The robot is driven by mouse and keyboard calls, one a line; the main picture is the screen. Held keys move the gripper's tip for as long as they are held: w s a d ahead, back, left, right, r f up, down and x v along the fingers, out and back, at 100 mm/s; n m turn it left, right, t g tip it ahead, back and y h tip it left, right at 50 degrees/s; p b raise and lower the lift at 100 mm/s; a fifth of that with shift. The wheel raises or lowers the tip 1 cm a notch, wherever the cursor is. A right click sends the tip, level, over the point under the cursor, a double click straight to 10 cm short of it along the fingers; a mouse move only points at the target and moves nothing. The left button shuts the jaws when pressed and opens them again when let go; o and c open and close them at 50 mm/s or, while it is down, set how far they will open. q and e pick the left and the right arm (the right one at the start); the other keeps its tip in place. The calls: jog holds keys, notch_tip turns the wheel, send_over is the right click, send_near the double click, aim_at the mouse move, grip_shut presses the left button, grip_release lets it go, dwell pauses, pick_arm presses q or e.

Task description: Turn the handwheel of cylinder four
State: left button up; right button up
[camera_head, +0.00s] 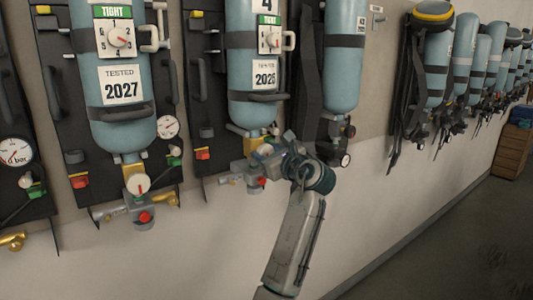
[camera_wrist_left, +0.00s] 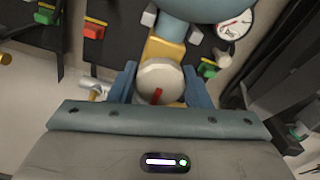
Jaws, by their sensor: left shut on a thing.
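Cylinder four (camera_head: 254,72) is pale blue and hangs on the wall in the head view. It bears a "4", a green TIGHT dial and a tag reading 2026. Its handwheel (camera_wrist_left: 160,76) is a round cream knob with a red mark, seen in the left wrist view below a yellow neck. My left gripper (camera_head: 268,160) is at the valve under this cylinder, and its blue fingers (camera_wrist_left: 160,88) sit on both sides of the handwheel, shut on it. In the head view the gripper mostly hides the handwheel. My right gripper is not in view.
A neighbouring cylinder (camera_head: 112,75) tagged 2027, with its own cream handwheel (camera_head: 138,184), hangs to the left. Another cylinder (camera_head: 343,60) hangs close on the right. A pressure gauge (camera_wrist_left: 235,24) is near my fingers. The wall below is clear.

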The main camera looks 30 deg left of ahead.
pick_arm(q)
jog(key=n, duration=0.2)
jog(key=shift+n, duration=0.4)
jog(key=n, duration=0.2)
jog(key=shift+f+n, duration=0.1)
jog(key=shift+n, duration=0.3)
jog(key=n+b, duration=0.2)
jog(key=n, duration=0.2)
jog(key=shift+s, duration=0.1)
jog(key=shift+n+b, duration=0.5)
jog(key=shift+n, duration=0.6)
jog(key=o, duration=1)
